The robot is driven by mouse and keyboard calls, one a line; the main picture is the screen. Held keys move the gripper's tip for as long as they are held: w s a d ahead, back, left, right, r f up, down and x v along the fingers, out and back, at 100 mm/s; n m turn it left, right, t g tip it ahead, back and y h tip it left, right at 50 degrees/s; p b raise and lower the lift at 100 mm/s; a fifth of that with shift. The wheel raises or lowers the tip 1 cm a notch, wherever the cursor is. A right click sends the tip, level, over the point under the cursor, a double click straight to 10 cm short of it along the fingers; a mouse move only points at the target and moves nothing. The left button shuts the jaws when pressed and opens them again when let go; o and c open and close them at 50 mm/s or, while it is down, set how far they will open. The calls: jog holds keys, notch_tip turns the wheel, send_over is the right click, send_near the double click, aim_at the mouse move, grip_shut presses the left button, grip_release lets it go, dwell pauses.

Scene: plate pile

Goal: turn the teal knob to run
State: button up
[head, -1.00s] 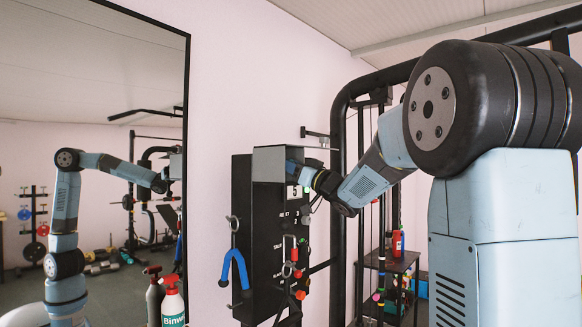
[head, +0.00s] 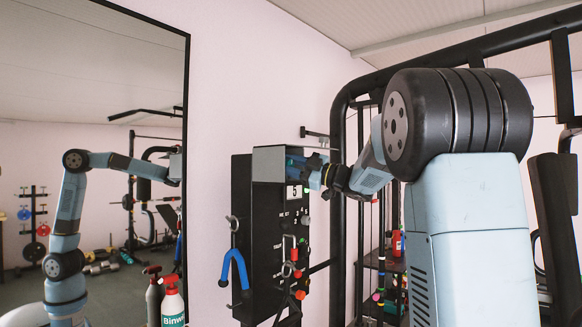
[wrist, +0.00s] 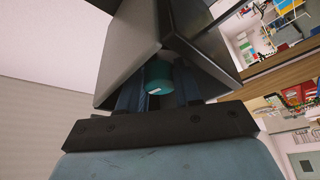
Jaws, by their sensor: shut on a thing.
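The teal knob (wrist: 157,76) shows in the wrist view under a grey hood (wrist: 128,45). A short white mark is on its near face. My gripper (wrist: 158,92) has its dark blue fingers on both sides of the knob and is shut on it. In the head view my gripper (head: 297,166) reaches from the right into the grey hood (head: 268,163) at the top of a black panel (head: 264,235). The knob is hidden there by the hood and my gripper. Any run marking beside the knob cannot be read.
Several small knobs and red-ended parts stick out of the panel below my gripper. A blue-handled tool (head: 234,270) hangs on its left side. A black rack frame (head: 340,150) stands close behind my arm.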

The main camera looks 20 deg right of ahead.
jog(key=shift+f+n+g, duration=0.25)
jog(key=shift+n+g, duration=0.25)
jog(key=shift+n, duration=0.8)
jog(key=o, duration=0.8)
jog(key=shift+w, duration=0.15)
jog(key=shift+c, duration=0.2)
jog(key=shift+r, duration=0.1)
jog(key=v, duration=1.4)
jog(key=shift+r, duration=0.15)
